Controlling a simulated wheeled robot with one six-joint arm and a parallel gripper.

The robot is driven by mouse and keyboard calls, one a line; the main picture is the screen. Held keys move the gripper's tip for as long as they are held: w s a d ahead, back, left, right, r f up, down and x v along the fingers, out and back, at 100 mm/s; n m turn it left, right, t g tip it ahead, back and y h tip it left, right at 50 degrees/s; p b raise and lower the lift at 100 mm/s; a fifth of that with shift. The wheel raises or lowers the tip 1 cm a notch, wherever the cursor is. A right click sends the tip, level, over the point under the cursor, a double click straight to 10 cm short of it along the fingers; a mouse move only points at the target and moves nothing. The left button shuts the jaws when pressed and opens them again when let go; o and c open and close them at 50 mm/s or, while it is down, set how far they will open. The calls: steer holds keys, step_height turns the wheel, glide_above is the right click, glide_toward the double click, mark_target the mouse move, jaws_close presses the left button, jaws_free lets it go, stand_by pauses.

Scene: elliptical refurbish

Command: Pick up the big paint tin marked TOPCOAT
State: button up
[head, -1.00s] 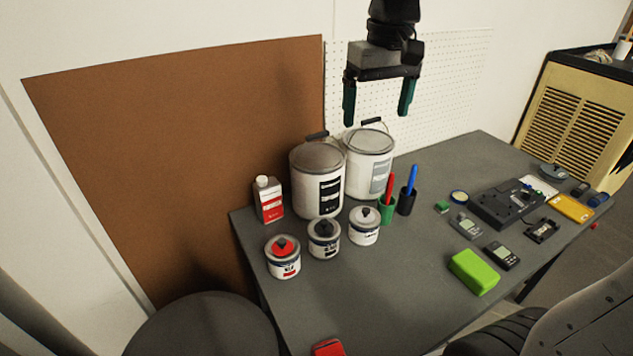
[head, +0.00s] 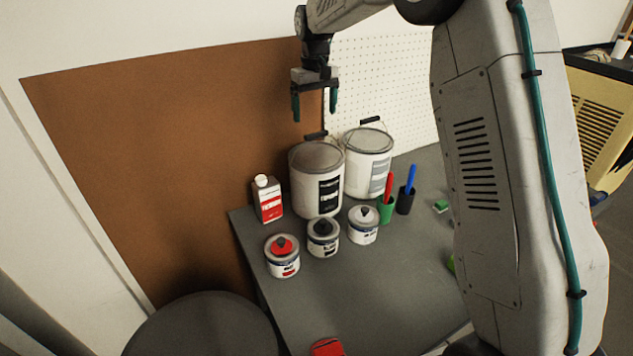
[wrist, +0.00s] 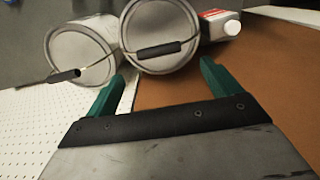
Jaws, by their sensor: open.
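Two big white paint tins with grey lids and wire handles stand side by side at the back of the table. The left one (head: 305,190) has a black label; the right one (head: 358,172) has a grey label. The lettering is too small to read, so I cannot tell which is marked TOPCOAT. My gripper (head: 315,115) is open and empty, above the black-label tin. In the wrist view, the black-label tin's lid (wrist: 160,28) lies beyond the green fingers, and the grey-label tin's lid (wrist: 82,58) is to the left.
A red-and-white bottle (head: 268,203) stands left of the tins. Three small tins, red-lidded (head: 284,266), dark-lidded (head: 323,245) and white (head: 363,233), stand in front. Green (head: 386,212) and black (head: 405,205) pen cups are at right. The pegboard (head: 395,80) is behind.

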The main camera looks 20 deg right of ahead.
steer(key=f, duration=0.5)
steer(key=shift+s+f, duration=0.3)
jaws_close()
steer(key=shift+w+r, duration=0.1)
steer(key=shift+r, duration=0.1)
